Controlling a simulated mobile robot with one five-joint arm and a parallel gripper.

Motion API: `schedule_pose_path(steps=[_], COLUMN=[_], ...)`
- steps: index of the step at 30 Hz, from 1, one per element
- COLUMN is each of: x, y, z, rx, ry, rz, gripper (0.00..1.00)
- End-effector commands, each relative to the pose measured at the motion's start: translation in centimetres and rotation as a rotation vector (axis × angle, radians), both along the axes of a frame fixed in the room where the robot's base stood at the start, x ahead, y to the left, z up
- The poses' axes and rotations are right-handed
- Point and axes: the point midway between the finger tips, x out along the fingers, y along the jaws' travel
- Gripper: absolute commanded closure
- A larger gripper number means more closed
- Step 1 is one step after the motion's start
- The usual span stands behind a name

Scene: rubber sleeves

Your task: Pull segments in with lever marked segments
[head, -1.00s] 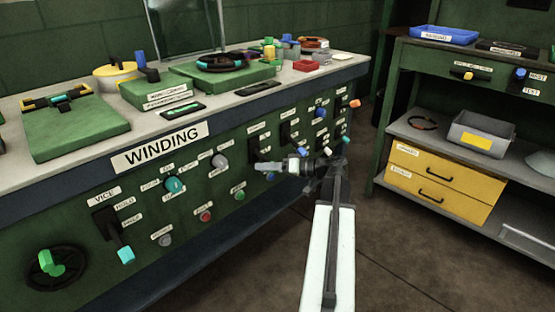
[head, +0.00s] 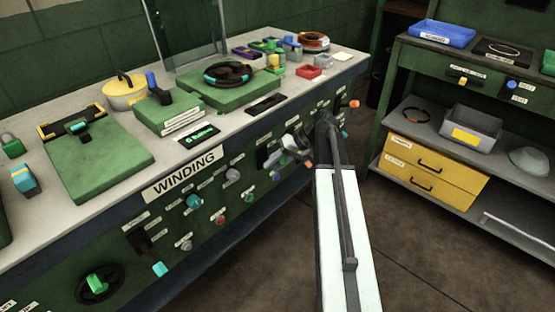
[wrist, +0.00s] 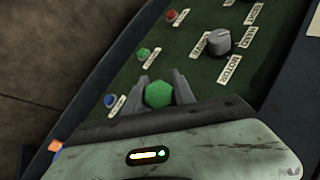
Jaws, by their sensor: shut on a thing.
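My gripper (wrist: 158,92) is shut on a green six-sided handle (wrist: 158,95), seen end-on between the two fingers in the wrist view. In the head view my gripper (head: 290,154) is at the right part of the bench's green front panel (head: 130,240), near a black lever plate (head: 265,156). Several levers and knobs sit on this panel. I cannot read a segments label in any frame, so I cannot tell which lever bears it.
In the wrist view a grey knob (wrist: 217,41), a red button (wrist: 170,16), a green button (wrist: 143,54) and a blue button (wrist: 110,100) are close by. A shelf with yellow drawers (head: 435,168) stands to the right. Floor between is clear.

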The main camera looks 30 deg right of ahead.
Motion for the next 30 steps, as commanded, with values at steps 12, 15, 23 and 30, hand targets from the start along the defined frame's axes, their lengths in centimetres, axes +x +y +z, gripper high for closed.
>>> schedule_pose_path(steps=[12,15,23,30], x=[0.7,0.8,0.8,0.7], y=[0.6,0.8,0.9,1.1], z=[0.5,0.4,0.5,0.5], rx=[-0.037,-0.037,-0.035,-0.034], ry=[0.059,0.059,0.058,0.059], rz=[0.009,0.011,0.014,0.018], gripper=[1.0,1.0,0.5,0.48])
